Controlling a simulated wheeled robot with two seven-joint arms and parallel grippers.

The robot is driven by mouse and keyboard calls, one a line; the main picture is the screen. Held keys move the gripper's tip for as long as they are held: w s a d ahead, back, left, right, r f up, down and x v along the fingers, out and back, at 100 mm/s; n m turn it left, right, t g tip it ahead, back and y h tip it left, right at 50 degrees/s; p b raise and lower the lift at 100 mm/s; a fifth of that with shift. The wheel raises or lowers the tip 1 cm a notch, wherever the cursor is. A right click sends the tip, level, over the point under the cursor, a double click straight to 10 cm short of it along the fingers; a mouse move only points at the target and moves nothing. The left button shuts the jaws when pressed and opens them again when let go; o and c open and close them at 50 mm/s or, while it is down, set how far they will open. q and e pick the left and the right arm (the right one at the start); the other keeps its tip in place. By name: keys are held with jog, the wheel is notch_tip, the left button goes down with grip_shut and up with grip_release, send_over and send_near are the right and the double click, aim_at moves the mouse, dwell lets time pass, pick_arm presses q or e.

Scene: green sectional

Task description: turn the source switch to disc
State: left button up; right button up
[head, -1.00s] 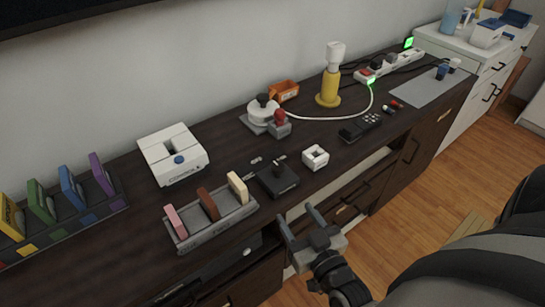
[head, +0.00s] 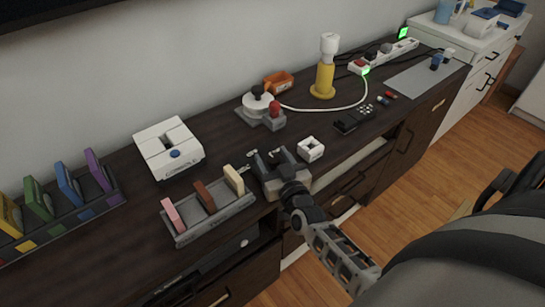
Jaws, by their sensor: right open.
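The source switch appears to be the small dark box (head: 266,187) near the front edge of the dark cabinet top, between the coloured-slab rack and a white square block. Small pale labels (head: 252,154) lie on the cabinet top just behind it. My right gripper (head: 271,154) is over this box with its two fingers spread apart, pointing away from me. It hides most of the box and its lever, so the lever's position and any contact cannot be made out. My left gripper is not in view.
A grey rack (head: 220,216) with pink, brown and cream slabs stands close on the left. The white block (head: 311,149) is close on the right. A white console (head: 168,135) and a joystick-like device (head: 258,103) stand behind. A white cable (head: 325,110) crosses further right.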

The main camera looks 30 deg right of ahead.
jog(key=shift+w, duration=0.3)
jog(key=c, duration=1)
